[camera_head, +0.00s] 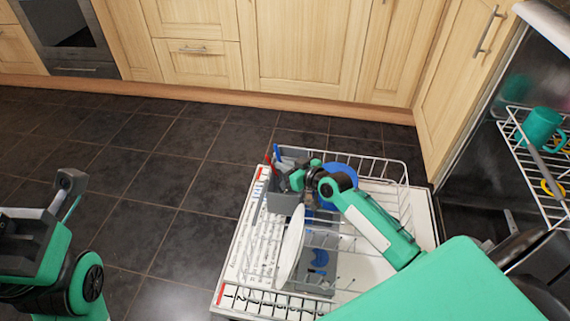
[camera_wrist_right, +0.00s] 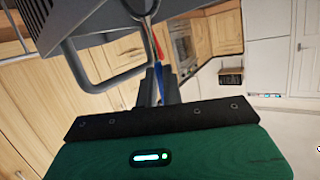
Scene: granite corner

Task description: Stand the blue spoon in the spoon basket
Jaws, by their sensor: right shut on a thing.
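The grey spoon basket (camera_head: 283,203) stands at the far left corner of the pulled-out dishwasher rack. Its grey wall and handle fill the top left of the right wrist view (camera_wrist_right: 105,28). My right gripper (camera_head: 296,179) is at the basket's top. In the wrist view its fingers (camera_wrist_right: 158,92) are shut on the blue spoon (camera_wrist_right: 158,72), of which a short blue piece shows. A blue piece also sticks up by the basket in the head view (camera_head: 277,152). The spoon's far end is hidden. My left gripper (camera_head: 69,183) is at the left, away from the rack; its jaw opening is unclear.
A red-handled utensil (camera_head: 268,161) is at the basket's left edge. A white plate (camera_head: 291,245) stands upright in the rack, with a blue round dish (camera_head: 340,172) behind. The upper rack (camera_head: 540,165) holds a green mug (camera_head: 541,128). The floor left of the rack is clear.

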